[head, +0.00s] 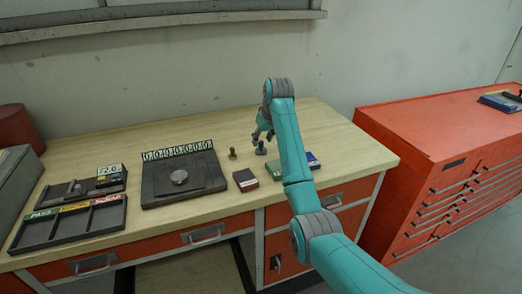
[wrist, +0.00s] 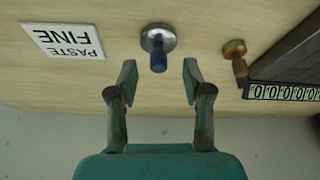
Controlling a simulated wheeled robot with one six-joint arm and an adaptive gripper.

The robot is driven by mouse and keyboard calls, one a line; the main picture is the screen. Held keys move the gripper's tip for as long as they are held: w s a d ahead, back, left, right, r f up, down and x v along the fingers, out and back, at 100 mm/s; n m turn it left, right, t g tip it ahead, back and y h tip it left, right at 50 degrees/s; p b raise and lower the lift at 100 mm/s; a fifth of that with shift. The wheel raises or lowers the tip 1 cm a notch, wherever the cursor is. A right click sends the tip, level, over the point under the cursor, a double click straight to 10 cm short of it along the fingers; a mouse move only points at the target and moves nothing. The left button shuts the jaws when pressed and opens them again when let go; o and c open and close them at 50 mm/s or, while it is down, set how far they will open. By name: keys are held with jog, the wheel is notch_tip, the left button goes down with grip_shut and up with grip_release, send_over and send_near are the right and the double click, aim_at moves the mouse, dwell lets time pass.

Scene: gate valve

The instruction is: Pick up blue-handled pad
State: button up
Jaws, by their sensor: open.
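The blue-handled pad (wrist: 158,42) stands on the wooden bench, with a round metal base and a dark blue handle. In the wrist view it lies just beyond my open gripper (wrist: 158,78), roughly centred between the two fingertips and not held. In the head view the blue-handled pad (head: 260,149) shows just below my gripper (head: 262,135), at the end of my teal arm. Part of the bench behind the arm is hidden.
A brown-handled stamp (head: 233,153) stands left of the pad. A dark plate with a number strip (head: 180,180), a small dark red box (head: 245,180), a green box (head: 274,162) and a three-slot tray (head: 70,219) are on the bench. A "PASTE FINE" card (wrist: 62,41) lies nearby.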

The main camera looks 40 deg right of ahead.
aim_at(261, 142)
jog(key=shift+x, duration=1.75)
jog(key=shift+d, duration=0.1)
grip_shut()
jog(key=shift+r, duration=0.1)
notch_tip(261, 142, up, 10)
jog(key=shift+f, duration=0.1)
